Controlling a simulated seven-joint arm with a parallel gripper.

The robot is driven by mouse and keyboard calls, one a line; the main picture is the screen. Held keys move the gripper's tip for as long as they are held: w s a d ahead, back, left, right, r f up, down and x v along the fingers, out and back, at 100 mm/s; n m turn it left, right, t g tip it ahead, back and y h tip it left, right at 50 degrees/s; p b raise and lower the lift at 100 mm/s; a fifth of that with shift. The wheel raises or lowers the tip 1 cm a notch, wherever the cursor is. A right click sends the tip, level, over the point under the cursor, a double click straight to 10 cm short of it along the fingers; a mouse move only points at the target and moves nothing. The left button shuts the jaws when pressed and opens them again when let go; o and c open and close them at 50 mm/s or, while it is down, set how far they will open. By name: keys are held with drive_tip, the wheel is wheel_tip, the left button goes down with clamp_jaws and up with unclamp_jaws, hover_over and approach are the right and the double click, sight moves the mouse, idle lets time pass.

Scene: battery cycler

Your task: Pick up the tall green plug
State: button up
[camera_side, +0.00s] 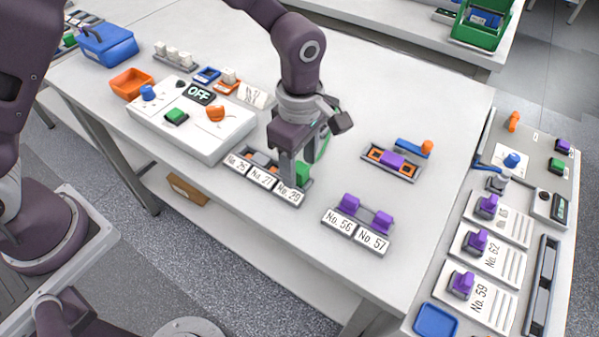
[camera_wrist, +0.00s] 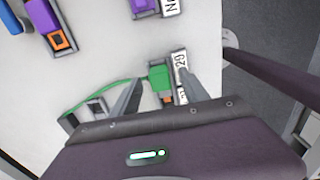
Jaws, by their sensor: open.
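The tall green plug (camera_wrist: 159,77) stands at the rack of labelled sockets, by the No. 29 label, in the wrist view. In the side view the green plug (camera_side: 303,172) is partly hidden behind my gripper. A green cable (camera_wrist: 108,88) runs from near it to the left in the wrist view. My gripper (camera_side: 294,178) is open and lowered at the plug; in the wrist view its fingers (camera_wrist: 159,82) stand on either side of the plug. I cannot tell whether either finger touches it.
The labelled rack (camera_side: 262,180) sits beside a white control box (camera_side: 185,135) with an OFF display. A rack with two purple plugs (camera_side: 364,212) stands to the right, with an orange-and-purple socket block (camera_side: 392,160) behind it. The table between them is clear.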

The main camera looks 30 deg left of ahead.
sight(300, 167)
drive_tip(key=shift+f, duration=0.75)
clamp_jaws()
wheel_tip(300, 167, up, 9)
drive_tip(key=shift+f, duration=0.15)
drive_tip(key=a+f, duration=0.1)
drive_tip(key=a, duration=0.5)
drive_tip(key=shift+a+f, duration=0.15)
drive_tip(key=shift+f, duration=1.65)
drive_tip(key=shift+a+f, duration=0.1)
drive_tip(key=shift+f, duration=1.65)
